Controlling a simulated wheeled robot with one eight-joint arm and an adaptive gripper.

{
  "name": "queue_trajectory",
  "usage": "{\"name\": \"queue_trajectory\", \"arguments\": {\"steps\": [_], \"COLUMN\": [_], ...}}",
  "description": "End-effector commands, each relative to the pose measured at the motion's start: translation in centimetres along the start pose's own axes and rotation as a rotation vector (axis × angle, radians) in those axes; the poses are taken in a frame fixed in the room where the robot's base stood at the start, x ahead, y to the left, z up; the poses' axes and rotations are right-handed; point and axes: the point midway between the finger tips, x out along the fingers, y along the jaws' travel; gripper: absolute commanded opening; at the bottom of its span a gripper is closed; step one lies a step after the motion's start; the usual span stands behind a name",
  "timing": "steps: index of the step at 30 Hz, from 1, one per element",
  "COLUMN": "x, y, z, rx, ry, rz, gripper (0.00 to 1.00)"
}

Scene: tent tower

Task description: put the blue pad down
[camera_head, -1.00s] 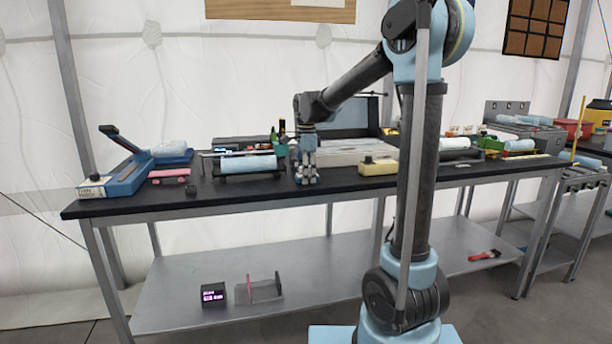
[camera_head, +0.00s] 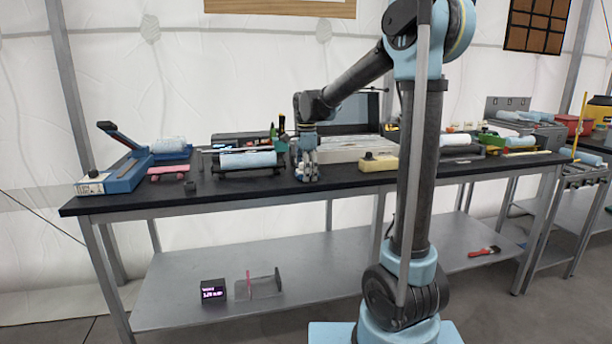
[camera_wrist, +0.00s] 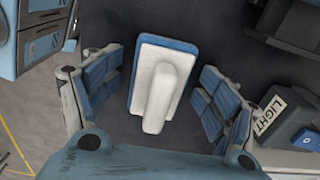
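The blue pad (camera_wrist: 139,72) lies on the dark bench top in the wrist view, with a white block-shaped handle (camera_wrist: 163,90) on top and a blue rim showing around its white plate. My gripper (camera_wrist: 160,92) is open, with one finger on each side of the pad. A gap of dark bench top shows between each finger and the pad. In the head view my gripper (camera_head: 308,176) is low over the front part of the bench, and I cannot make out the pad there.
A dark device marked LIGHT (camera_wrist: 270,118) is close to the right finger. A yellow block (camera_head: 378,164) and a blue roll on a stand (camera_head: 248,160) flank my gripper on the bench (camera_head: 240,193).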

Motion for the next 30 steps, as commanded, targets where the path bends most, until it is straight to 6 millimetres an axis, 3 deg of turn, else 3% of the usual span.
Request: {"name": "queue_trajectory", "arguments": {"steps": [7,21,30], "x": [-1.4,-9.9,-12.9], "y": [0.2,0.1,0.1], "z": [0.1,0.1,0.1], "rx": [-0.001,-0.001,-0.001], "ry": [-0.001,0.0,0.0], "rz": [0.002,0.001,0.001], "gripper": [0.65,0.65,0.65]}}
